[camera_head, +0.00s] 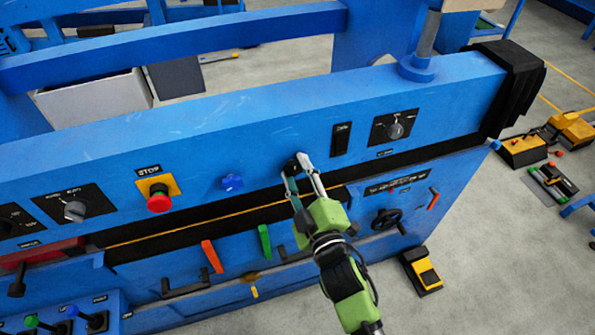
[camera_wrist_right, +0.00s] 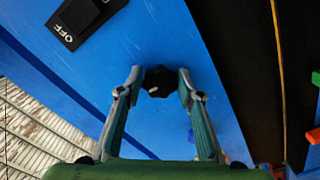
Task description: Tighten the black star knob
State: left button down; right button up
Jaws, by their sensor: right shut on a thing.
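The black star knob (camera_wrist_right: 160,81) sits on the blue panel, between the fingertips of my right gripper (camera_wrist_right: 158,84) in the right wrist view. Both fingers are shut on it, one on each side. In the head view my right gripper (camera_head: 302,168) reaches up from below to the panel's front face. Only a dark bit of the knob (camera_head: 291,166) shows there, partly hidden by the fingers. My left gripper is not in view.
A blue knob (camera_head: 232,183) and a red STOP button (camera_head: 159,198) sit left of the gripper. A black rocker switch (camera_head: 341,139) and a rotary switch (camera_head: 395,130) sit right. Below are green (camera_head: 264,242) and red (camera_head: 212,256) handles and a black handwheel (camera_head: 387,219).

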dwell(0.3)
jog(key=o, duration=1.1)
jog(key=v, duration=1.2)
